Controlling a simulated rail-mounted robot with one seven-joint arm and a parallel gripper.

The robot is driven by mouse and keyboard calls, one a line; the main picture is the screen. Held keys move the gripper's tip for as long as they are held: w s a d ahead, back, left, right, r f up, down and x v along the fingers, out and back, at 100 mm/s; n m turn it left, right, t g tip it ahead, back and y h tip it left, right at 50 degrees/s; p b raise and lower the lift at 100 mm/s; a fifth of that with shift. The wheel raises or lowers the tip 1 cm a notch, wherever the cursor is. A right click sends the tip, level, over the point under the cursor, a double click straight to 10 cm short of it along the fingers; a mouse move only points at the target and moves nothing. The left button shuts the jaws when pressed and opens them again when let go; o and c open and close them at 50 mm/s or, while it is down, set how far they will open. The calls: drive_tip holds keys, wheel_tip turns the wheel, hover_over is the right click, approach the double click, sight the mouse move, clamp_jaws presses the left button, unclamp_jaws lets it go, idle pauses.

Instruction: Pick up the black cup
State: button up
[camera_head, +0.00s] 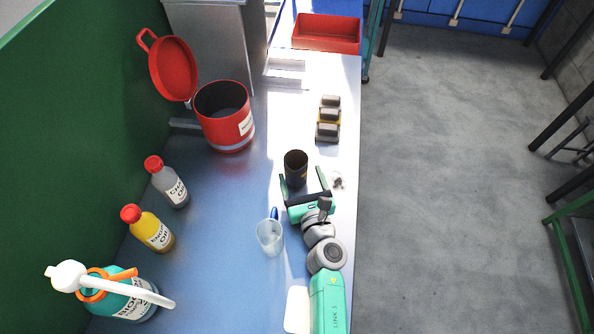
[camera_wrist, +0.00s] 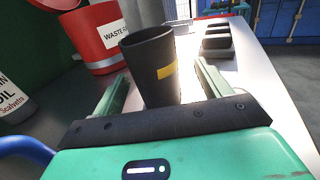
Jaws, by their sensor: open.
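The black cup (camera_head: 296,169) stands upright on the blue-grey worktop, towards its right side. In the wrist view the black cup (camera_wrist: 152,68) has a yellow mark and rises between my two fingers. My gripper (camera_head: 304,178) is open, its fingers on either side of the cup's lower part. In the wrist view my gripper (camera_wrist: 158,88) shows a visible gap on the right side of the cup; whether the left finger touches cannot be told. The cup's base is partly hidden by my gripper.
A clear jug (camera_head: 270,238) with a blue handle stands close left of my wrist. A red waste bin (camera_head: 226,118) with an open lid, several bottles (camera_head: 154,233), grey blocks (camera_head: 328,120) and a red tray (camera_head: 326,35) are around. The worktop (camera_head: 225,230) has free room at left.

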sight(294, 162)
drive_tip(key=x, duration=0.1)
drive_tip(key=b+x, duration=0.1)
drive_tip(key=x, duration=0.1)
drive_tip(key=b+x, duration=0.1)
drive_tip(key=shift+w+a+f, duration=0.15)
drive_tip(key=shift+a+f, duration=0.15)
drive_tip(key=shift+a, duration=0.1)
drive_tip(key=shift+w+r, duration=0.1)
drive_tip(key=shift+w, duration=0.15)
drive_tip(key=shift+r, duration=0.1)
drive_tip(key=c, duration=1.1)
wheel_tip(294, 162, up, 10)
drive_tip(key=p, duration=0.7)
drive_tip(key=shift+s, duration=0.1)
